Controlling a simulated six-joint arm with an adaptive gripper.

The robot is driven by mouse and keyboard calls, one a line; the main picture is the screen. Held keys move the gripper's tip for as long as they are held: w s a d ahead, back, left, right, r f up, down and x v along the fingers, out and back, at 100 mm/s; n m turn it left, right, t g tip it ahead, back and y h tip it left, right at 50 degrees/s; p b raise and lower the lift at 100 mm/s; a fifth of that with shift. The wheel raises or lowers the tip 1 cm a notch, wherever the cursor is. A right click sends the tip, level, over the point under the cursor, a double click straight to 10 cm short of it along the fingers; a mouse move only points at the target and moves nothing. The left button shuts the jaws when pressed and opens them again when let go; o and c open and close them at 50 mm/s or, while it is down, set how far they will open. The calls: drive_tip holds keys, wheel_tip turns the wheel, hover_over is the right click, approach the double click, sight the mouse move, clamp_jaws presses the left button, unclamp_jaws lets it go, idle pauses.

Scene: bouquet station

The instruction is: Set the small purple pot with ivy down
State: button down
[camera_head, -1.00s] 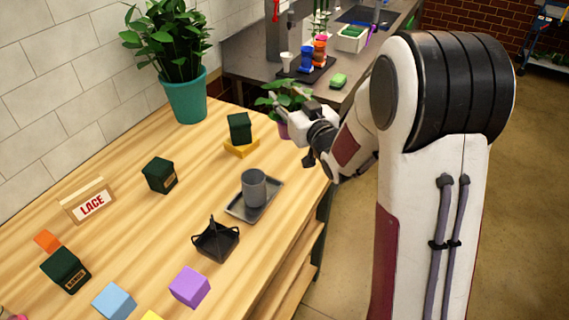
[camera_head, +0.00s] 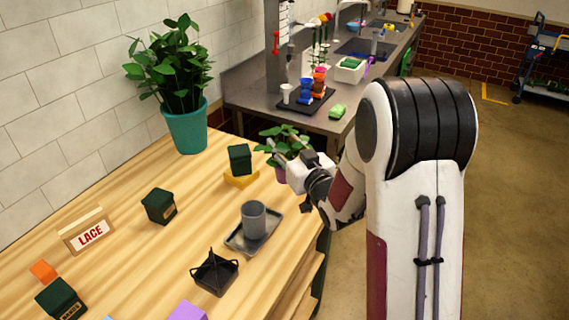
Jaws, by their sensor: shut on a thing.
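The small purple pot with ivy (camera_head: 280,174) is at the far right end of the wooden table, its green leaves showing above my gripper. The pot is mostly hidden behind my gripper and only a sliver of purple shows. My gripper (camera_head: 277,152) is shut on the pot, reaching in from the right. I cannot tell whether the pot's base touches the tabletop.
On the wooden table (camera_head: 125,262), a dark green box on a yellow block (camera_head: 240,178) stands just left of the pot. A grey cup (camera_head: 253,219) on a tray (camera_head: 236,244) and a black basket (camera_head: 215,273) are nearer. A large teal potted plant (camera_head: 187,130) stands behind left.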

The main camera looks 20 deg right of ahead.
drive_tip(key=shift+f, duration=0.85)
drive_tip(key=shift+f, duration=2.05)
drive_tip(key=c, duration=1.4)
unclamp_jaws()
drive_tip(key=shift+f, duration=0.1)
drive_tip(key=s, duration=0.5)
drive_tip(key=s+d, duration=0.1)
drive_tip(key=s, duration=0.1)
drive_tip(key=shift+s+r, duration=0.25)
drive_tip(key=shift+r, duration=0.1)
